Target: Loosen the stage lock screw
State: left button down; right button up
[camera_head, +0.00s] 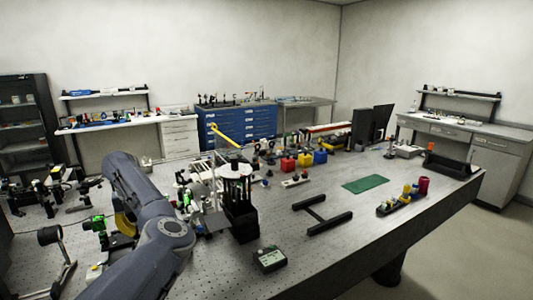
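A small stage-like device with a pale round top (236,170) and thin upright rods stands on a black block (241,222) near the middle of the bench. I cannot make out a lock screw on it at this size. My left arm (165,240) comes in from the lower left, left of the black block. Its gripper's fingers cannot be told apart from the arm and the crowded equipment, so I cannot see whether they are open or shut. My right gripper is not in view.
The perforated bench (330,255) is clear at the front right. A small dark box (269,259) lies in front of the block, and a black H-shaped frame (322,215) to its right. A green mat (365,184) lies farther right. Optical parts crowd the left.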

pick_arm(q)
jog(key=shift+s+a+f, duration=0.1)
jog(key=shift+s+a, duration=0.05)
jog(key=shift+a, duration=0.2)
dwell(0.5)
jog(key=shift+a, duration=0.1)
jog(key=shift+s+a, duration=0.2)
jog(key=shift+s, duration=0.05)
jog(key=shift+s+a+f, duration=0.1)
jog(key=shift+a, duration=0.25)
jog(key=shift+w+d+r, duration=0.1)
jog(key=shift+w+r, duration=0.1)
jog(key=shift+r, duration=1.4)
jog(key=shift+w+r, duration=0.2)
jog(key=shift+r, duration=1.35)
